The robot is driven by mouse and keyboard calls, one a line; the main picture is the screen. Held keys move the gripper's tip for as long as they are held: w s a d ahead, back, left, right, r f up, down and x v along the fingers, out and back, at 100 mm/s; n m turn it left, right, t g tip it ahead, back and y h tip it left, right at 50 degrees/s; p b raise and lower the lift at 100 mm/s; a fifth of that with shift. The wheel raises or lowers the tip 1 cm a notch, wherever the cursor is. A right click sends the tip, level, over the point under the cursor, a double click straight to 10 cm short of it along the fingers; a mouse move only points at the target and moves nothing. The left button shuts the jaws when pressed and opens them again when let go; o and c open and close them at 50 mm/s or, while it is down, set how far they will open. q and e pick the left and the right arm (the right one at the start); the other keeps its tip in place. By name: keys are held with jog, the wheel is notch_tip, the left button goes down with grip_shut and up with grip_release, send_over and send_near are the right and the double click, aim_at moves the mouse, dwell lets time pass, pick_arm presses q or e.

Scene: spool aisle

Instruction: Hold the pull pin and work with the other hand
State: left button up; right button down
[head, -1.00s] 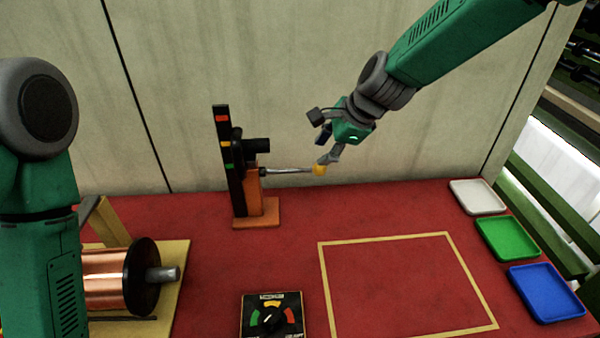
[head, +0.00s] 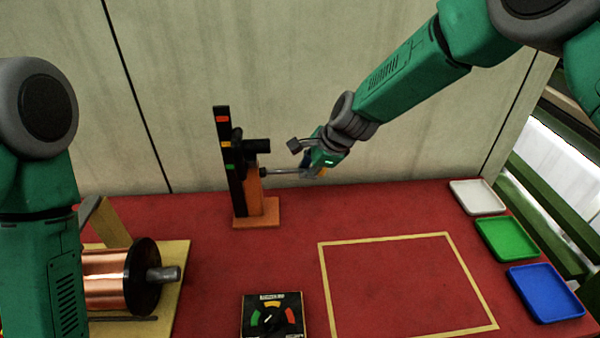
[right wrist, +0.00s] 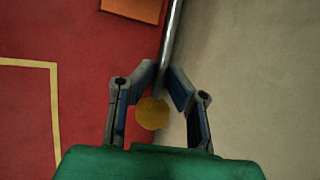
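The pull pin (head: 282,172) is a metal rod sticking out to the right from an orange post on a stand (head: 248,208). It ends in a yellow knob, which shows between my fingers in the right wrist view (right wrist: 152,113). My right gripper (head: 312,168) is at the pin's outer end. Its fingers (right wrist: 164,72) bend inward around the knob, and their tips close in on the rod just behind it. In the head view the hand mostly hides the knob. My left arm stands at the left edge; its gripper is out of view.
A copper spool (head: 105,280) lies on a wooden base at front left. A dial box (head: 273,316) is at front centre. A yellow outlined square (head: 408,285) on the red table is empty. White (head: 478,197), green (head: 506,238) and blue (head: 545,292) trays line the right.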

jog(key=shift+d, duration=0.1)
jog(key=shift+d, duration=1.55)
jog(key=shift+w, duration=0.1)
